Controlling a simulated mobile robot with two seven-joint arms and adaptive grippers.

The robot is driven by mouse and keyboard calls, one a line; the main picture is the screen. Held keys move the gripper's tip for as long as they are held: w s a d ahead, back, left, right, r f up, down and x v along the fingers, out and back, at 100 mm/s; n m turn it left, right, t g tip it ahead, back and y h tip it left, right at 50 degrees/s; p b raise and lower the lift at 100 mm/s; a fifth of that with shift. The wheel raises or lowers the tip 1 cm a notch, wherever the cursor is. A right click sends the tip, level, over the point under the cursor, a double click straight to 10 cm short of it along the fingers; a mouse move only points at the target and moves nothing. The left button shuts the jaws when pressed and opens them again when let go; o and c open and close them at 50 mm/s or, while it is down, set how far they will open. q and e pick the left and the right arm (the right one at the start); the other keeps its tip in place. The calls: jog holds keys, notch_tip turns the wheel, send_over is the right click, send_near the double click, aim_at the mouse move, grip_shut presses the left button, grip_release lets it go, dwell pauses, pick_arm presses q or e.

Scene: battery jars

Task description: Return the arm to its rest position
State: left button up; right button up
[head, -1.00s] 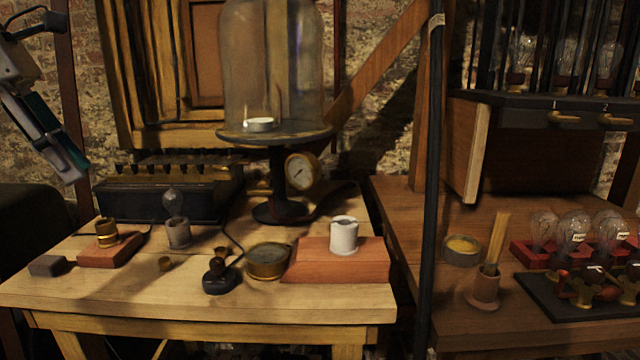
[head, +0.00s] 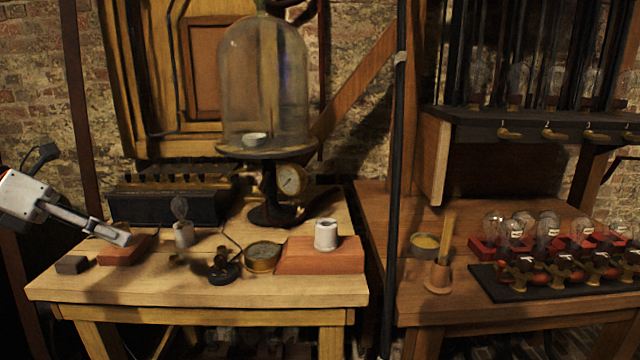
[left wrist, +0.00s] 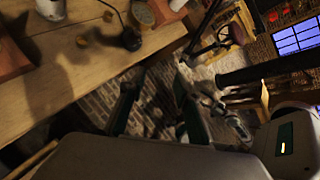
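My left gripper (head: 122,238) comes in from the left in the head view, in front of the small red block (head: 124,252) at the table's left end. It covers most of whatever stands on that block. In the left wrist view my left gripper (left wrist: 158,108) shows two dark green fingers spread apart, with brick floor between them and nothing held. My right gripper is not in view.
The wooden table (head: 200,290) holds a black terminal box (head: 165,204), a glass bell jar (head: 262,85) on a stand, a round brass tin (head: 263,257) and a white jar (head: 326,234) on a red block. A dark post (head: 392,200) stands right of it.

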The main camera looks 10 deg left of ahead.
pick_arm(q)
jog(key=s+d+f+n+t+y+p, duration=0.1)
jog(key=s+d+f+n+t+p, duration=0.15)
jog(key=f+n, duration=0.5)
jog(key=s+d+f+n+t+y+p, duration=0.1)
jog(key=s+d+f+n+t+p, duration=0.1)
jog(key=f+n+t+p, duration=0.4)
jog(key=s+d+f+n+t+y+p, duration=0.1)
jog(key=s+d+f+n+t, duration=0.15)
jog(key=f+n, duration=0.65)
jog(key=s+d+f+n+g+y+p, duration=0.2)
jog(key=s+d+f+n, duration=0.4)
jog(key=s+d, duration=0.3)
jog(key=s+d+f+n+g+y+p, duration=0.1)
jog(key=s+d+f+n+g+p, duration=0.2)
jog(key=s+d+f+n, duration=0.4)
jog(key=s+d+n, duration=0.1)
jog(key=s+d, duration=0.1)
jog(key=shift+s+d+f+n+g+y, duration=0.25)
jog(key=shift+s+d+n+g+y, duration=0.1)
jog(key=shift+s+g+y, duration=0.05)
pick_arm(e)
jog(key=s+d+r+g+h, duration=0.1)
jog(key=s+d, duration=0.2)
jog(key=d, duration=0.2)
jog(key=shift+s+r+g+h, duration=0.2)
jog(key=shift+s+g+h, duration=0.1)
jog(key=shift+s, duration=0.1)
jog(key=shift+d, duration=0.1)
